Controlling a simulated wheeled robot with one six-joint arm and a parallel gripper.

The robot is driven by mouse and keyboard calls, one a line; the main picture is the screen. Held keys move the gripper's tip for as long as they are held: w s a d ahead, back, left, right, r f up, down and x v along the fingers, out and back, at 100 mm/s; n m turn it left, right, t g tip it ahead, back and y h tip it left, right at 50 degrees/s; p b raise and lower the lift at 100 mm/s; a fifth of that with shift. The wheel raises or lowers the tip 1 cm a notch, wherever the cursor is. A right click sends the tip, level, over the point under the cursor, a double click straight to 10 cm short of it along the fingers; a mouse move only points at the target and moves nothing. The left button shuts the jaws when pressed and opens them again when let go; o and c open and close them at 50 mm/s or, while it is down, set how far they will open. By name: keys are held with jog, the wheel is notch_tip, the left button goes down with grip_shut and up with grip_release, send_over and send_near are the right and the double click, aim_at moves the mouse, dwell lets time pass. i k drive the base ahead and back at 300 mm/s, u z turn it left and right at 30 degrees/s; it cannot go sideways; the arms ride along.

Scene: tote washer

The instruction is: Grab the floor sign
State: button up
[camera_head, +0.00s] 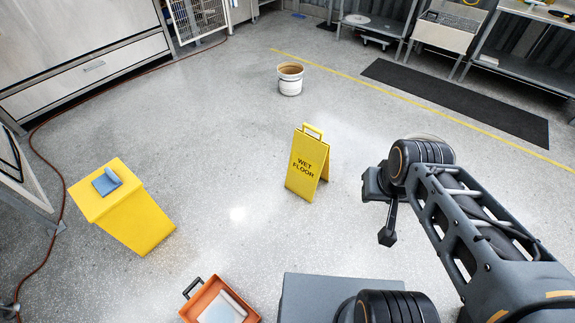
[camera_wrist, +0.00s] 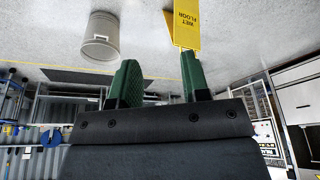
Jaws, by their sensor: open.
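The yellow floor sign (camera_head: 307,163), lettered "WET FLOOR", stands upright on the floor near the middle of the head view, with a loop handle on top. My gripper (camera_head: 387,213) is to the right of the sign in that view, apart from it. In the wrist view, my gripper (camera_wrist: 157,82) shows two green fingers spread apart with nothing between them. The sign appears upside down there (camera_wrist: 184,27), above and partly behind the right finger. Its other end is cut off by the picture's top edge.
A white bucket (camera_head: 290,79) stands behind the sign. A yellow bin (camera_head: 135,222) with a blue cloth (camera_head: 107,181) on top stands at left. An orange crate (camera_head: 192,308) is at the front. A black mat (camera_head: 460,100) lies at right. The floor around the sign is clear.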

aim_at(309, 161)
jog(key=u, duration=0.25)
jog(key=i, duration=1)
jog(key=u, duration=1.4)
jog(key=i, duration=2.7)
jog(key=z, duration=2.15)
